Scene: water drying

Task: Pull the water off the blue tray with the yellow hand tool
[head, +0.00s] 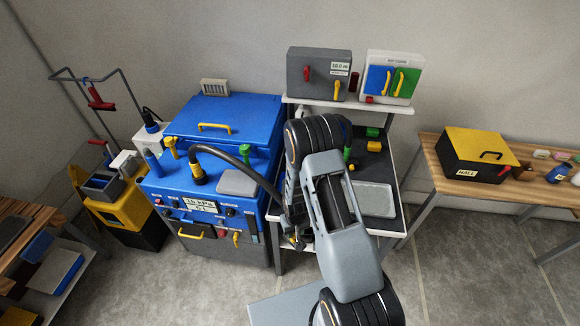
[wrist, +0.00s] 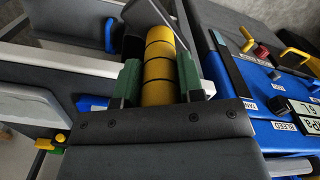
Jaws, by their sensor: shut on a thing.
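In the wrist view my gripper (wrist: 159,80) has its two green finger pads closed on the yellow hand tool (wrist: 160,48), a yellow cylinder with black bands. The tool's working end is hidden. In the head view my gripper (head: 292,238) is low by the front of the middle cart, right of the blue machine, largely covered by my arm. A black hose (head: 245,168) runs from the machine's top towards it. I cannot pick out the blue tray or any water for certain. A blue piece (wrist: 110,33) shows left of the tool in the wrist view.
The blue machine (head: 184,202) with knobs and gauges stands left of my arm. The middle cart holds a grey slab (head: 373,198). A side table (head: 430,150) carries a yellow-topped box (head: 485,145). Floor (head: 460,270) at the right is clear.

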